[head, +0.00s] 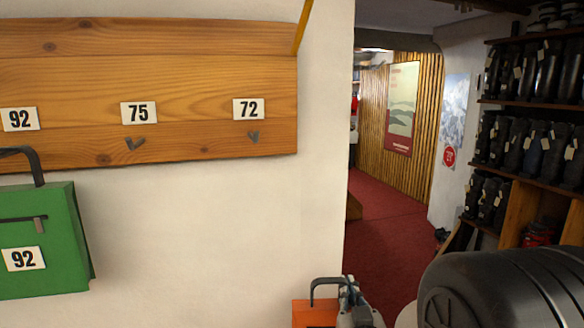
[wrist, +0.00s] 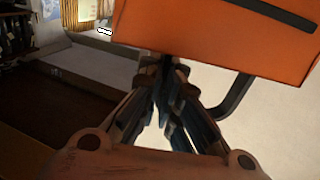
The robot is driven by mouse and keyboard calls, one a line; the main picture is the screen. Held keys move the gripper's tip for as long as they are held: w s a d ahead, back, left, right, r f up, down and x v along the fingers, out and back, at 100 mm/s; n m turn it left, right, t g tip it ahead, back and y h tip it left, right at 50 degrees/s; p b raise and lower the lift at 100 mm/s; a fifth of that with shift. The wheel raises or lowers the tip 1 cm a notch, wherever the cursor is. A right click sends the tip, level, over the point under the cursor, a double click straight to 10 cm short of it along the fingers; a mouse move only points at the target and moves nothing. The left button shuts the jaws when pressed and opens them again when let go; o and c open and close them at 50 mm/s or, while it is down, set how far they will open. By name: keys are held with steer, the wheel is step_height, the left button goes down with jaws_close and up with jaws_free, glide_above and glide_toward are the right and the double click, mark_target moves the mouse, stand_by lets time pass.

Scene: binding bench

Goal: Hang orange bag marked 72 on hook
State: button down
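The wooden board (head: 200,75) on the wall has a 72 label (head: 248,109) near its right end, with an empty grey hook (head: 253,137) under it. The orange bag (head: 314,314) shows at the bottom of the head view, below and right of that hook, cut off by the frame. Its dark handle (head: 326,281) runs into my gripper (head: 352,292). In the wrist view the orange bag (wrist: 220,35) fills the top, and the fingers of my gripper (wrist: 163,70) are together at the handle (wrist: 237,100). The bag's number is not visible.
A green bag marked 92 (head: 42,240) hangs at the left of the board. The 75 hook (head: 134,144) is empty. The wall (head: 200,240) below the 72 hook is clear. Shelves of boots (head: 530,140) stand at the right, beyond a red-carpeted passage (head: 390,220).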

steer(key=s+a+r+n+y+p, duration=0.15)
steer(key=s+a+r+p, duration=0.25)
steer(key=r, duration=0.8)
steer(key=s+a+r+y+p, duration=0.25)
steer(key=s+r+p, duration=0.2)
steer(key=r, duration=0.75)
steer(key=s+a+r+n+y+p, duration=0.1)
steer(key=s+a+r+p, duration=0.35)
steer(key=r, duration=0.75)
steer(key=shift+g, duration=0.4)
steer(key=p+x, duration=0.1)
steer(key=x, duration=0.3)
steer(key=p+x, duration=0.1)
steer(key=x, duration=0.3)
steer(key=p+x, duration=0.2)
steer(key=x, duration=0.3)
steer(key=shift+w+d+f, duration=0.15)
steer(key=shift+d+f, duration=0.05)
steer(key=shift+f, duration=0.2)
steer(key=shift+w+f+b, duration=0.1)
steer(key=shift+f+b, duration=0.15)
steer(key=shift+b, duration=0.05)
steer(key=shift+f+b, duration=1.05)
steer(key=shift+b, duration=0.2)
